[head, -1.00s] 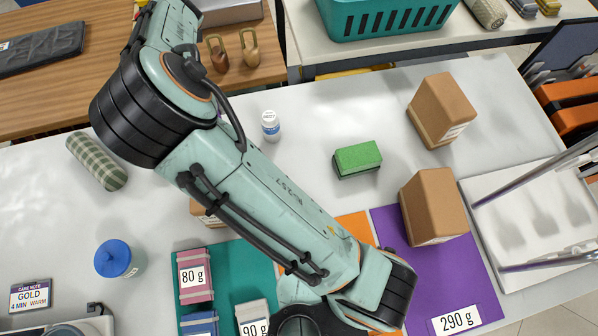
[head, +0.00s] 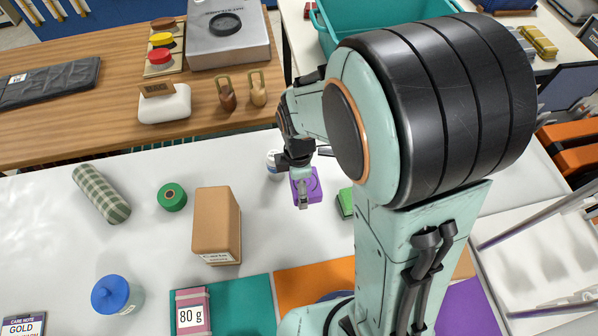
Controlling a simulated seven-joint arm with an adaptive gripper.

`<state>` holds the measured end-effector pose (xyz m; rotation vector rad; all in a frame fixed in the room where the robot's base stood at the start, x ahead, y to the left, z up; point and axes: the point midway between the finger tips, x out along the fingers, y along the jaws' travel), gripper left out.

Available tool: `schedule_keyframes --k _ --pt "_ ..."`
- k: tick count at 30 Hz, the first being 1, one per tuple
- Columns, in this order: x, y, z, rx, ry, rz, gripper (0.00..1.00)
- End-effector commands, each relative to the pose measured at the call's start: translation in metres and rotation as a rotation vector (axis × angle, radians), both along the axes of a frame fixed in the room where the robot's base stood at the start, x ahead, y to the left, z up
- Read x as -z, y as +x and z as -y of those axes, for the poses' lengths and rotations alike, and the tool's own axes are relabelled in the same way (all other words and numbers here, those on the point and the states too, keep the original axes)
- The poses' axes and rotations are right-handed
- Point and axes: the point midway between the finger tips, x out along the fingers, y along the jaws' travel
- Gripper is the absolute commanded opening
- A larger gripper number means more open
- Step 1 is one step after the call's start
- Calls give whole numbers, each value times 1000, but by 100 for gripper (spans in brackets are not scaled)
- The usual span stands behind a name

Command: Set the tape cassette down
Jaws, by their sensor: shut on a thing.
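My gripper (head: 303,198) points down over the white table, in its far middle part. It is shut on a small flat purple thing, which I take for the tape cassette (head: 314,186). The gripper's fingers cover part of the cassette. I cannot tell whether the cassette touches the tabletop or hangs just above it.
A white bottle (head: 272,158) stands close behind the gripper. A green block (head: 345,203) is right of it, partly behind my arm. A brown box (head: 216,225) and green tape roll (head: 172,197) stand left. Coloured mats (head: 247,302) lie in front. Bare table lies between box and gripper.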

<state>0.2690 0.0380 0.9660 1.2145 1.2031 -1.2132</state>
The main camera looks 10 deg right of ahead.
Motion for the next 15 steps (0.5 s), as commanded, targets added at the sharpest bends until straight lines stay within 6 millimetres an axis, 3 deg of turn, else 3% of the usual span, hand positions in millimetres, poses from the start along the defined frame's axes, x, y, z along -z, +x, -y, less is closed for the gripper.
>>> schedule_keyframes --k 15 --pt "81 -1 0 -7 -2 -9 34"
